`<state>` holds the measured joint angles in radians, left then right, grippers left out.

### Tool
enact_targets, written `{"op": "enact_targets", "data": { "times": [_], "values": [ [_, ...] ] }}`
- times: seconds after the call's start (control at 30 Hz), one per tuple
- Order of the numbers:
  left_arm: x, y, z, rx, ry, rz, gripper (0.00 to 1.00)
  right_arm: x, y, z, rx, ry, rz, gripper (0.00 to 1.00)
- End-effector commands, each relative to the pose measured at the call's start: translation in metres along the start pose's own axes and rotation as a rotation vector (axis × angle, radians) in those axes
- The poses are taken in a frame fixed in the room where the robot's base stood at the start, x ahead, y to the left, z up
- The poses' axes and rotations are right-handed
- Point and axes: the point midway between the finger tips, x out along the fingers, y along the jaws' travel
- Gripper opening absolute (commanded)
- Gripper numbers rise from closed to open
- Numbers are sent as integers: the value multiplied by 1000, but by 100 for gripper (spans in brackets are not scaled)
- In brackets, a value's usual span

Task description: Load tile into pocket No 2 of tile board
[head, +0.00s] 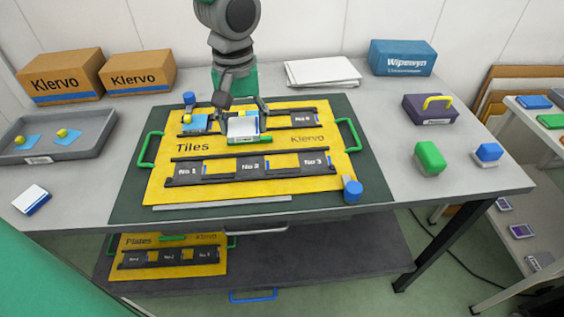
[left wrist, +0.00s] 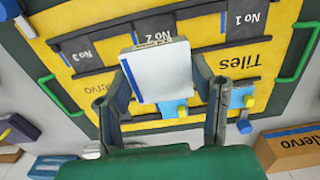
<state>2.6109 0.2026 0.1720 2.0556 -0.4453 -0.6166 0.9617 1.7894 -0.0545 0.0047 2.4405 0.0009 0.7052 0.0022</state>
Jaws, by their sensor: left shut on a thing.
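The tile, a white block with a blue edge, shows in the head view (head: 243,127) and in the left wrist view (left wrist: 162,78). My left gripper (head: 244,113) is shut on it, with one finger on each side, as the left wrist view (left wrist: 162,72) also shows. It holds the tile above the yellow tile board (head: 160,186), between the two rows. Pocket No 2 (head: 250,166) is in the middle of the front row and looks empty. Pockets No 1 (head: 187,172) and No 3 (head: 313,161) flank it and look empty too. My right gripper is not in view.
Blue tiles with yellow knobs sit in the back row, one at the left (head: 194,123). A green strip (head: 258,140) shows below the held tile. A blue knob (head: 353,191) stands at the board's front right corner. A grey tray (head: 55,138) is at the left.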

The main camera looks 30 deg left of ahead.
Motion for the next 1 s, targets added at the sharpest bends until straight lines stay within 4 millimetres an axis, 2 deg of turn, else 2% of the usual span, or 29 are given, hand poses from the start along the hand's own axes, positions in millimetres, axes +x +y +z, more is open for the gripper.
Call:
{"op": "enact_targets", "data": {
  "times": [0.3, 0.53, 0.73, 0.93, 0.97, 1.0],
  "values": [
    [53, 1, 0, -5, -3, -4, 19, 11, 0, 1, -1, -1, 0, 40],
    [69, 6, 3, -4, 2, -9, 19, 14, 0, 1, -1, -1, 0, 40],
    [96, 7, 4, -2, 3, -10, 19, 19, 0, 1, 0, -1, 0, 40],
    [98, 6, 2, -4, 3, -5, 19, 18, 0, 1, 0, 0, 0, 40],
    [98, 6, 3, -4, 3, -6, 54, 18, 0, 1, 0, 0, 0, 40],
    [98, 6, 3, -4, 3, -6, 68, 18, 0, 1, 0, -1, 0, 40]
  ]
}}
